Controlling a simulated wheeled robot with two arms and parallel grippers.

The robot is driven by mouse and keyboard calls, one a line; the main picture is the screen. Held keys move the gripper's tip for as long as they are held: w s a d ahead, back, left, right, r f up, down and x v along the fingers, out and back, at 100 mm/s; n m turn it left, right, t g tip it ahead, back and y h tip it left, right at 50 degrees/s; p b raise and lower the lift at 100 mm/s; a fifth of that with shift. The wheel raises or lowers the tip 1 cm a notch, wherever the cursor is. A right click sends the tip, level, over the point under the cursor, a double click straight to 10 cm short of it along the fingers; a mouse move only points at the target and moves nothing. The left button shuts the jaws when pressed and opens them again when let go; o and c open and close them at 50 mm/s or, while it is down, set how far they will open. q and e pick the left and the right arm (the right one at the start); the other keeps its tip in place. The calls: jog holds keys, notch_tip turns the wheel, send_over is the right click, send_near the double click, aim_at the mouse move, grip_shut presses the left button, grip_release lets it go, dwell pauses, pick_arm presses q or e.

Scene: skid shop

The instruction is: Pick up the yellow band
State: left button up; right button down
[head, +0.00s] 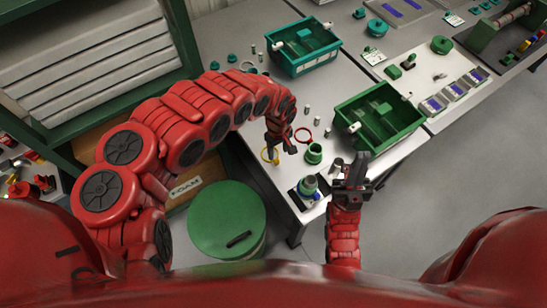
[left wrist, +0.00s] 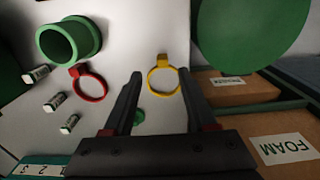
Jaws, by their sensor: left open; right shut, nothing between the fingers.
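The yellow band (head: 263,155) lies flat on the grey bench near its left edge, partly hidden behind my left gripper in the head view. In the left wrist view the yellow band (left wrist: 161,60) is a full ring with a small tab, lying ahead of and between the finger lines. My left gripper (head: 281,148) is open and points down close to the band. Its fingers also show in the left wrist view (left wrist: 160,76), with nothing between them. My right gripper (head: 356,168) is shut and empty near the bench's front corner.
A red band (left wrist: 92,99) and a green hollow cylinder (left wrist: 58,46) are close by, with several small labelled cylinders. A green crate (head: 351,126) stands to the right, a teal crate (head: 290,62) behind. A green drum (head: 205,218) and a foam box (head: 180,194) are below the bench.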

aim_at(276, 160)
pick_arm(q)
jog(key=shift+a+f+p, duration=0.1)
jog(key=shift+f+p, duration=0.5)
jog(key=shift+f, duration=1.65)
jog(key=shift+a+f, duration=0.15)
jog(key=shift+f, duration=0.35)
grip_shut()
